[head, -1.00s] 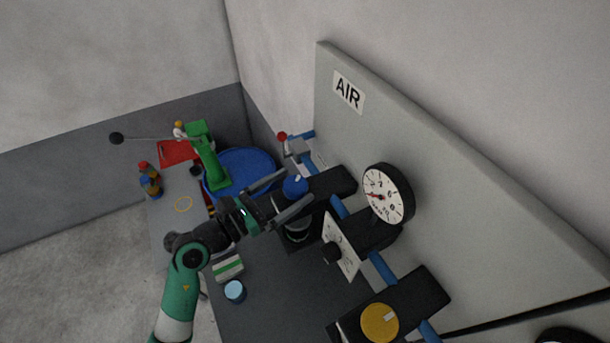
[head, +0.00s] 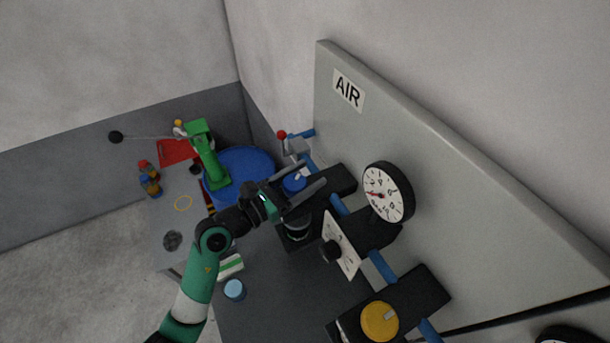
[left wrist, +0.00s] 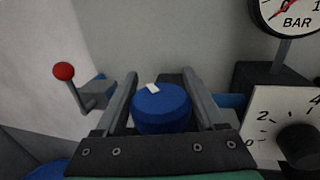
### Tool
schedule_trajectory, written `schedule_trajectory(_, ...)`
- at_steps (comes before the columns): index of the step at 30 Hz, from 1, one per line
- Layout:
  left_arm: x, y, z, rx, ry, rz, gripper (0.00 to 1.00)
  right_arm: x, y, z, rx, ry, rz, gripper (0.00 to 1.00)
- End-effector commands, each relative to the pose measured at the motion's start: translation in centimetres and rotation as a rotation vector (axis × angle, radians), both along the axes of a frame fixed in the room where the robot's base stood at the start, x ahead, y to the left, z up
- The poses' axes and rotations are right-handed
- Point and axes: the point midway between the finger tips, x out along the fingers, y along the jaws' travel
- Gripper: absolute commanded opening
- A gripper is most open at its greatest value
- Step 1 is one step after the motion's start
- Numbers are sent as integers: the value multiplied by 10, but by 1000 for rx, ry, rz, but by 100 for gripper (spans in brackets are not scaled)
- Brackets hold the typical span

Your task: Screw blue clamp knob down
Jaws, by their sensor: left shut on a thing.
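The blue clamp knob (head: 293,183) is a round cap with a small white mark, on top of a black block beside the grey panel. My left gripper (head: 312,174) reaches in from the left with one finger on each side of the knob, shut on it. In the left wrist view the blue knob (left wrist: 161,108) sits between the two dark fingers, its white mark near the far rim. The knob's underside is hidden. My right gripper is out of view.
A round pressure gauge (head: 388,193) and a white dial plate (head: 341,245) with a black knob stand to the right. A yellow knob (head: 380,321) is nearer. A red-tipped lever (head: 282,135) is behind. A blue drum (head: 248,163) and green stand (head: 208,158) are at the left.

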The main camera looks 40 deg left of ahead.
Motion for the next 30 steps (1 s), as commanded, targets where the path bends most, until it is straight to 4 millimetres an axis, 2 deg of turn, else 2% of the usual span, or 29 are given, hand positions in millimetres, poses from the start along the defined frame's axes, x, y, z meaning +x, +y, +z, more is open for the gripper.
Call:
schedule_trajectory(8,0,0,0,1,-1,-17,16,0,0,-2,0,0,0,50)
schedule_trajectory(14,0,-1,-1,1,-1,-91,16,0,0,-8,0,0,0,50)
schedule_trajectory(30,-5,-12,-3,4,-4,-498,16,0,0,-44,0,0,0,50)
